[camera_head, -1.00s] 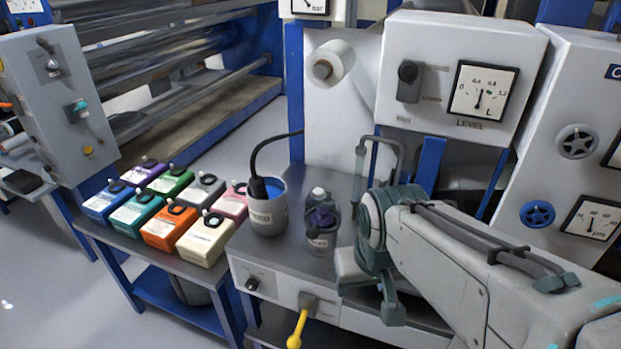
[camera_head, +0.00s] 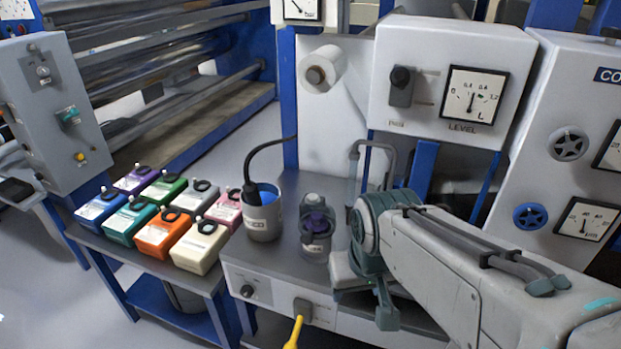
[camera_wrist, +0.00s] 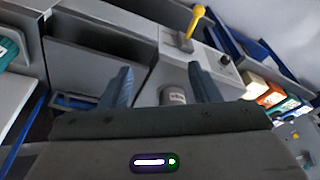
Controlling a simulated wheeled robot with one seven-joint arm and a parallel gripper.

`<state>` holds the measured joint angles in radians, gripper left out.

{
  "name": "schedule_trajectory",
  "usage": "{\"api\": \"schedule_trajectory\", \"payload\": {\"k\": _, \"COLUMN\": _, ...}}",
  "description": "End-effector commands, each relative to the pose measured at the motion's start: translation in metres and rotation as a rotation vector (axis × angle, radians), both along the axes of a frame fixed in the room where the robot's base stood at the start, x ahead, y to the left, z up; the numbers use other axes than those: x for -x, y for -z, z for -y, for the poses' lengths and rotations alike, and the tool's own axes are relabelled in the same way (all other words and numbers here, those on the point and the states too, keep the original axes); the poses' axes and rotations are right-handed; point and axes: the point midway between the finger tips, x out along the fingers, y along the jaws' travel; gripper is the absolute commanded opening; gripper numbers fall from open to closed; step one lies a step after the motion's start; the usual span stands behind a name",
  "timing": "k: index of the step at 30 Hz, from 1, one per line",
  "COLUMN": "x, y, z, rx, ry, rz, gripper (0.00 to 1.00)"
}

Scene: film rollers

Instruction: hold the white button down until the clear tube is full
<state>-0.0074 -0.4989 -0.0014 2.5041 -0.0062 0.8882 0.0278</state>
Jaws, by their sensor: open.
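I cannot pick out the white button for certain in either view. An upright clear tube (camera_head: 353,172) stands at the back of the grey bench, under a bent grey pipe. Its fill level is too small to read. A clear jar (camera_head: 317,240) with a purple part inside stands in front and to its left. My gripper (camera_wrist: 160,88) is open in the wrist view, its two fingers apart. A grey labelled container (camera_wrist: 173,95) shows beyond and between them; I cannot tell any contact. In the head view my arm's end is over the bench, right of the jar.
A LEVEL gauge (camera_head: 472,95) is on the white box above the bench. A grey pot (camera_head: 262,215) with blue liquid and a black hose stands left of the jar. A yellow lever (camera_head: 294,334) sticks out in front. Several coloured cartons (camera_head: 200,245) fill the left table.

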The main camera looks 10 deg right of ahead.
Motion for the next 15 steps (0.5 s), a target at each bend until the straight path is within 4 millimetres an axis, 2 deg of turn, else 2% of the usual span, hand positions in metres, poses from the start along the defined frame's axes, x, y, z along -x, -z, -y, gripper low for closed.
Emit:
{"api": "schedule_trajectory", "payload": {"k": 2, "x": 0.0, "y": 0.0, "z": 0.0, "rx": 0.0, "ry": 0.0, "rz": 0.0, "gripper": 0.53}}
{"api": "schedule_trajectory", "payload": {"k": 6, "x": 0.0, "y": 0.0, "z": 0.0, "rx": 0.0, "ry": 0.0, "rz": 0.0, "gripper": 0.14}}
{"api": "schedule_trajectory", "payload": {"k": 8, "x": 0.0, "y": 0.0, "z": 0.0, "rx": 0.0, "ry": 0.0, "rz": 0.0, "gripper": 0.0}}
{"api": "schedule_trajectory", "payload": {"k": 15, "x": 0.0, "y": 0.0, "z": 0.0, "rx": 0.0, "ry": 0.0, "rz": 0.0, "gripper": 0.0}}
